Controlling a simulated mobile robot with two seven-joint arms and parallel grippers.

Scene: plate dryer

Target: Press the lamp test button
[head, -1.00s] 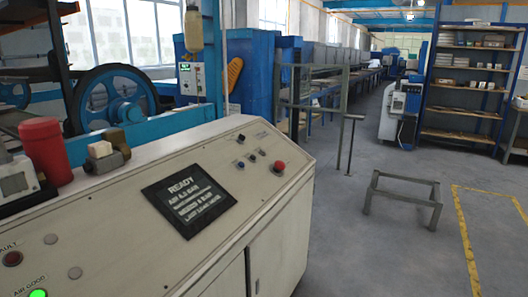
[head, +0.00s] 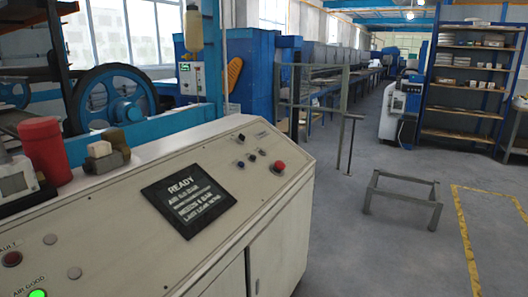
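A cream sloped control console (head: 120,230) fills the lower left of the head view. On its right part are a black knob (head: 241,137), a blue button (head: 240,164), a dark button (head: 251,157) and a larger red button (head: 279,167). Their labels are too small to read, so I cannot tell which is the lamp test button. At the lower left are a dark red FAULT lamp (head: 11,258) and a lit green AIR GOOD lamp (head: 38,294). A dark display (head: 188,208) reads READY. Neither of my grippers is in view.
A red canister (head: 45,150) and a small beige-and-grey item (head: 107,156) stand on the console's back ledge. A low metal frame (head: 402,194) stands on the floor to the right. Shelves (head: 468,95) stand farther back.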

